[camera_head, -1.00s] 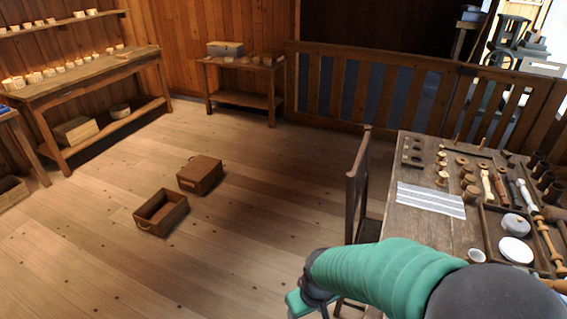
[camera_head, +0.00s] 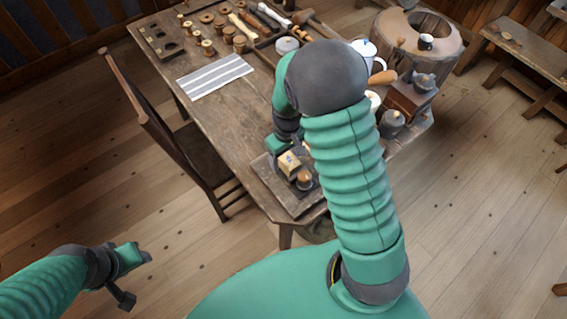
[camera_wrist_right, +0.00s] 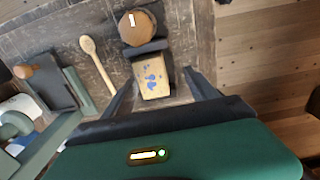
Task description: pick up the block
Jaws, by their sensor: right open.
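The block (camera_head: 289,163) is small and pale tan with blue marks. It rests on a dark tray or board (camera_head: 272,184) at the table's near corner. In the right wrist view the block (camera_wrist_right: 153,78) lies between and just beyond the two dark fingers of my open right gripper (camera_wrist_right: 160,92). No grip on it shows. In the head view my right gripper (camera_head: 288,146) is right beside the block, partly hidden by its own arm. My left gripper (camera_head: 136,277) is open and empty over the floor at lower left.
A round brown wooden piece (camera_head: 304,180) stands close beside the block; it also shows in the wrist view (camera_wrist_right: 138,28). A wooden spoon (camera_wrist_right: 97,64) lies nearby. Spools, a striped cloth (camera_head: 215,76) and a chair (camera_head: 165,135) stand around. Open floor is at left.

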